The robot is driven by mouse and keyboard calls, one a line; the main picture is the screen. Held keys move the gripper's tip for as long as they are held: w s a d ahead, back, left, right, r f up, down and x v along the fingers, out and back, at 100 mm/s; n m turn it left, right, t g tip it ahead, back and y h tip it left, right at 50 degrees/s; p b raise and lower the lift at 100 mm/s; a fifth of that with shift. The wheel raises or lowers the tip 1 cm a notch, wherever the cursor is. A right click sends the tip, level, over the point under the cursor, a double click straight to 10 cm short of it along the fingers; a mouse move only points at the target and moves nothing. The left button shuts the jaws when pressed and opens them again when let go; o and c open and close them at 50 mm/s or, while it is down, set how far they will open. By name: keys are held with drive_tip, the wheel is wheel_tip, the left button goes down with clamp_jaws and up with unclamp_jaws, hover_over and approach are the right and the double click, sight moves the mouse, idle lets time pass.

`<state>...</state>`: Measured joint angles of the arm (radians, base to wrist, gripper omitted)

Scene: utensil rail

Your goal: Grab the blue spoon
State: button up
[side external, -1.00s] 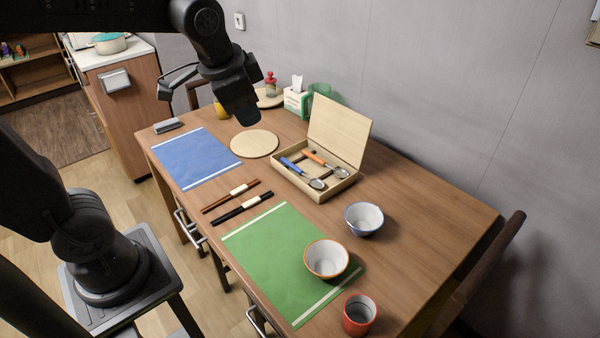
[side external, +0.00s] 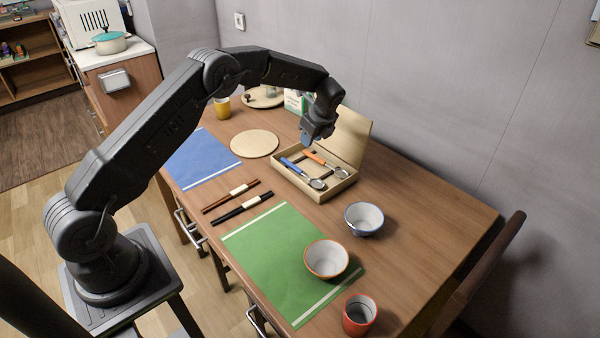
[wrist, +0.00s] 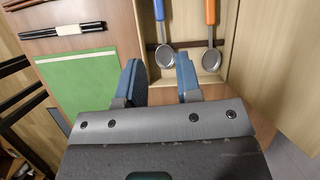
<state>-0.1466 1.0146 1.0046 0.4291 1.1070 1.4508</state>
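The blue spoon (side external: 293,168) lies in the open wooden box (side external: 318,193), with its blue handle toward the left and its metal bowl toward the front. In the wrist view the blue spoon (wrist: 163,45) lies above and between my fingers, with the bowl nearest them. An orange-handled spoon (side external: 315,159) lies beside it; it also shows in the wrist view (wrist: 211,35). My gripper (side external: 317,131) is above the box near the orange handle. In the wrist view my gripper (wrist: 158,75) has its two blue fingertips apart with nothing between them.
The box lid (side external: 345,135) stands open behind my gripper. Chopsticks (side external: 243,208), a green mat (side external: 270,250), a blue mat (side external: 200,162) and a round wooden board (side external: 254,143) lie left and front. Bowls (side external: 364,219) (side external: 326,260) and a red cup (side external: 359,314) stand in front.

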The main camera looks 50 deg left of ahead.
hover_over(298, 168)
drive_tip(key=d, duration=0.2)
wheel_tip(298, 168, down, 9)
drive_tip(key=shift+w+d+f, duration=0.1)
drive_tip(key=shift+w+d, duration=0.05)
drive_tip(key=shift+s+x, duration=0.2)
drive_tip(key=shift+x, duration=2.5)
drive_tip(key=shift+d, duration=0.15)
clamp_jaws()
